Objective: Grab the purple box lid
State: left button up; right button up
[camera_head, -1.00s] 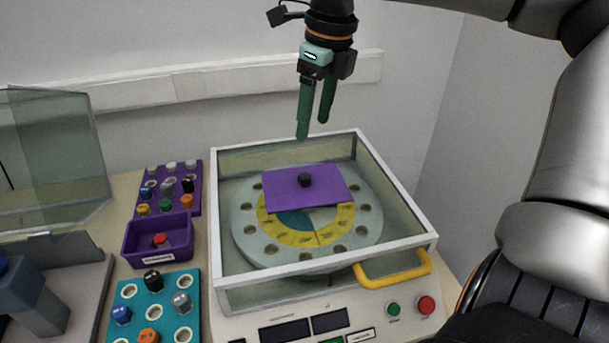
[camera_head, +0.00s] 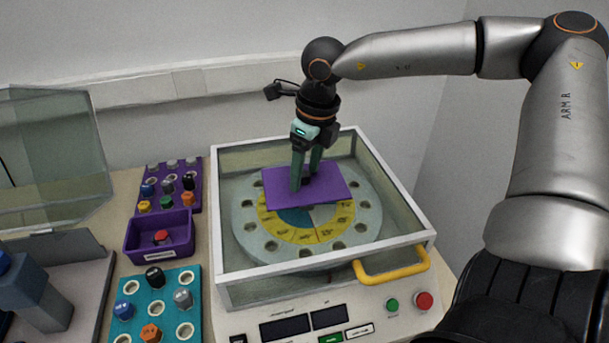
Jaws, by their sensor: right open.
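The purple lid (camera_head: 330,192) is a flat square plate lying over the middle of the round dial inside the clear-walled machine. Its black knob is hidden by my right gripper. My right gripper (camera_head: 303,184) has green fingers that point down at the middle of the lid, one on each side of where the knob sits. The fingers are open. Whether the fingertips touch the lid cannot be told. My left gripper is not in view.
The machine's clear walls with a white rim (camera_head: 216,215) surround the dial (camera_head: 352,228). A yellow handle (camera_head: 392,274) is at its front. To the left are a purple rack (camera_head: 152,201), a purple bin (camera_head: 135,250) and a teal rack (camera_head: 168,292). A glass cover (camera_head: 55,160) stands far left.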

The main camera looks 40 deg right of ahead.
grip_shut()
dwell(0.5)
